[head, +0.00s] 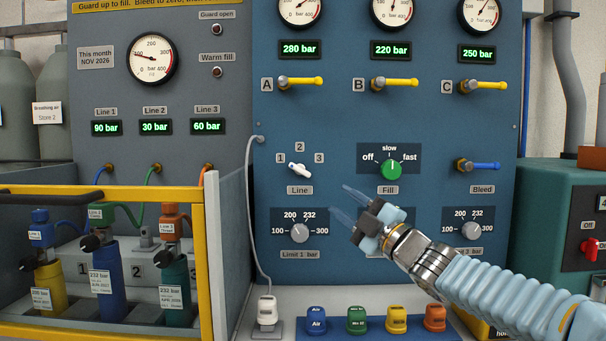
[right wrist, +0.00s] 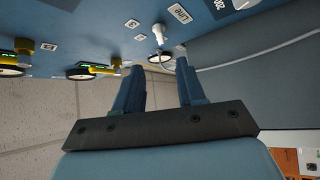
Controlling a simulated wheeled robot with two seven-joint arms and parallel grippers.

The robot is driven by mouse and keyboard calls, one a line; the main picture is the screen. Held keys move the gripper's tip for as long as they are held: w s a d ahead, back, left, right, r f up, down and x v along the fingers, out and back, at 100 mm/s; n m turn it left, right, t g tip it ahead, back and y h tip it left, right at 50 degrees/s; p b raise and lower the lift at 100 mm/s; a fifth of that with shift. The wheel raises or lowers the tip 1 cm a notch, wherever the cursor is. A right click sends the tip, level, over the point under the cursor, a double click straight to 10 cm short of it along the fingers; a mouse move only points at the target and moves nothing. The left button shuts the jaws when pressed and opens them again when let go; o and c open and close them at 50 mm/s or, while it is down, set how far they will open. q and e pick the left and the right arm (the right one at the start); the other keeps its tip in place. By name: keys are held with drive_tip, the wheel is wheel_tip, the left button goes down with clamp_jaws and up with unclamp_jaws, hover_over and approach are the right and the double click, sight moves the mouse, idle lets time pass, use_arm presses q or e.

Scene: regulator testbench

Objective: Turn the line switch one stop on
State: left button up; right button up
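The line switch (head: 299,170) is a small white knob on the blue panel, above its "Line" label and among the marks 1, 2 and 3. Its lever slants from upper left to lower right, and its upper-left end lies towards mark 1. In the right wrist view the switch (right wrist: 158,31) shows beyond the fingertips, near the "Line" label. My right gripper (head: 341,200) is open and empty, below and right of the switch and apart from it. In the right wrist view there is a clear gap between its fingers (right wrist: 160,68). My left gripper is not in view.
The green fill knob (head: 391,169) is right of the switch, and the limit 1 knob (head: 299,232) is below it. A white cable (head: 249,205) hangs at the left. A yellow-framed guard (head: 198,270) with bottles stands at lower left. Yellow valve handles (head: 300,82) project above.

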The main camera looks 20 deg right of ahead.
sight(304, 173)
drive_tip(key=p+x, duration=0.3)
drive_tip(key=x, duration=0.8)
drive_tip(key=shift+w+a+r+p, duration=0.2)
drive_tip(key=shift+w+p, duration=0.1)
drive_tip(key=shift+p, duration=0.1)
drive_tip(key=shift+w+a+r, duration=0.1)
drive_tip(key=shift+w+a, duration=0.1)
drive_tip(key=shift+w, duration=0.3)
clamp_jaws()
